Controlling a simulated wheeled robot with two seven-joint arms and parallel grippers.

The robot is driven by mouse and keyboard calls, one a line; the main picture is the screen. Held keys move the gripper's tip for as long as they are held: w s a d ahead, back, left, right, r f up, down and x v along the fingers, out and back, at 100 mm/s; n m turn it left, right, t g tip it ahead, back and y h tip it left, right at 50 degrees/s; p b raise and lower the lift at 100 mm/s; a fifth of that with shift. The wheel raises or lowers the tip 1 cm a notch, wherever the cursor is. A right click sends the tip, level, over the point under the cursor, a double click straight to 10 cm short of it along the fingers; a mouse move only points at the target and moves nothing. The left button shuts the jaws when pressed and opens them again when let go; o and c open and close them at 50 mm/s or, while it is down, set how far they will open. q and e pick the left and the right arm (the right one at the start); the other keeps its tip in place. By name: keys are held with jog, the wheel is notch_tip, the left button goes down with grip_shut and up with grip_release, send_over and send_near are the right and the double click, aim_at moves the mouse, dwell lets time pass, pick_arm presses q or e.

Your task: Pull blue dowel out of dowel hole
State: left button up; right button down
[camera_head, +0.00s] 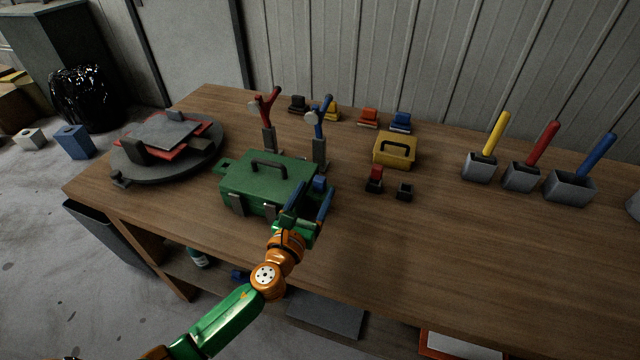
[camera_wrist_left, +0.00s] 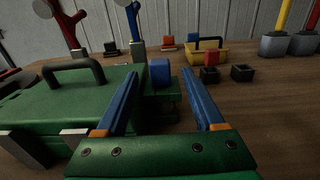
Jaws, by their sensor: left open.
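The blue dowel (camera_head: 319,183) is a short blue peg standing upright at the right end of the green mould box (camera_head: 262,180). It also shows in the left wrist view (camera_wrist_left: 160,72), on a green ledge beside the box. Its hole is hidden beneath it. My left gripper (camera_head: 313,194) is open, with its two blue fingers pointing at the dowel. In the left wrist view the dowel appears between the fingertips (camera_wrist_left: 161,82), with a gap on each side. I cannot tell whether the tips reach around it. My right gripper is not in view.
Red-handled (camera_head: 268,110) and blue-handled (camera_head: 320,120) clamps stand behind the box. Grey holders (camera_head: 522,177) with coloured sticks stand farther right. The table's front right (camera_head: 450,260) is clear.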

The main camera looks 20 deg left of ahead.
pick_arm(q)
jog(key=shift+w+d, duration=0.1)
jog(key=shift+w, duration=1.15)
grip_shut()
notch_tip(320, 180, up, 13)
jog(key=p, duration=0.9)
jog(key=shift+s, duration=0.1)
notch_tip(320, 180, up, 3)
jog(key=p, duration=0.3)
jog(key=shift+p, duration=0.4)
